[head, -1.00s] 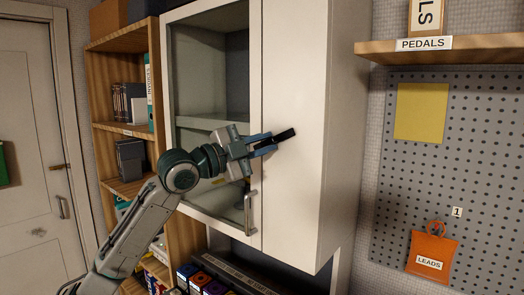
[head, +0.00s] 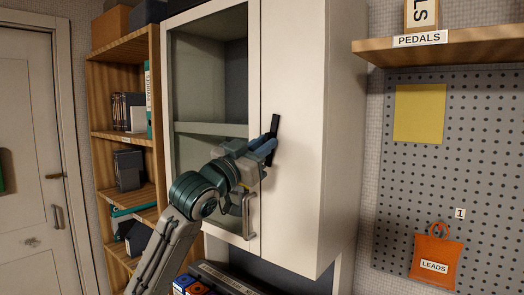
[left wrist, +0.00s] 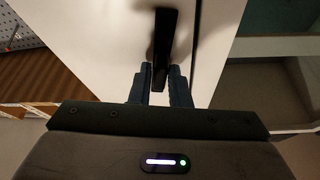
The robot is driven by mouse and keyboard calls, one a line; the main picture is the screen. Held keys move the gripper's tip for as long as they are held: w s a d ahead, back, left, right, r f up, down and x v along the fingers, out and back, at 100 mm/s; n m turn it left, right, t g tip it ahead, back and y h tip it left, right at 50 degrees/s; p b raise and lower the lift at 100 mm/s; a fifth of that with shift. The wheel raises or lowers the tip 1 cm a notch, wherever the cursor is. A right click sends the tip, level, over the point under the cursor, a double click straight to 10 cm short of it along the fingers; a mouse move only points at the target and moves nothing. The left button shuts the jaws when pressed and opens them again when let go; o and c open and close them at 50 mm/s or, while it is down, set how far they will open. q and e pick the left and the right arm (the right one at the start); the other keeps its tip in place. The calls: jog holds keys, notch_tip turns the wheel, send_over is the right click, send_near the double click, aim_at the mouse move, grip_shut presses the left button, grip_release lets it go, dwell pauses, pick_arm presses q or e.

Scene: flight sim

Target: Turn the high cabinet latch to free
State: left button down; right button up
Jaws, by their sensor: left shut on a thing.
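The high cabinet (head: 298,190) is white, with a glass-fronted left door (head: 210,85) and a plain panel to its right. The black latch (head: 275,126) is on the panel close to the door's edge and stands nearly upright. My left gripper (head: 264,148) is shut on the lower part of the latch. In the left wrist view, the latch (left wrist: 165,40) stands upright between the two blue fingers of the left gripper (left wrist: 160,82). My right gripper is not in view.
A metal door handle (head: 248,215) is just below my left gripper. A wooden shelf unit (head: 125,155) stands to the left. A shelf labelled PEDALS (head: 470,48) and a pegboard with an orange LEADS pouch (head: 435,257) are on the right.

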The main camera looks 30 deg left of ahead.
pick_arm(q)
jog(key=shift+n+y, duration=0.8)
jog(key=shift+n, duration=0.9)
jog(key=shift+b, duration=0.3)
jog(key=c, duration=1.4)
grip_release()
jog(key=shift+c, duration=0.2)
jog(key=d+b+v, duration=0.1)
jog(key=b+v, duration=0.6)
jog(key=v, duration=0.3)
jog(key=shift+s+a+f, duration=0.25)
jog(key=shift+s+a, duration=0.05)
jog(key=shift+a, duration=0.1)
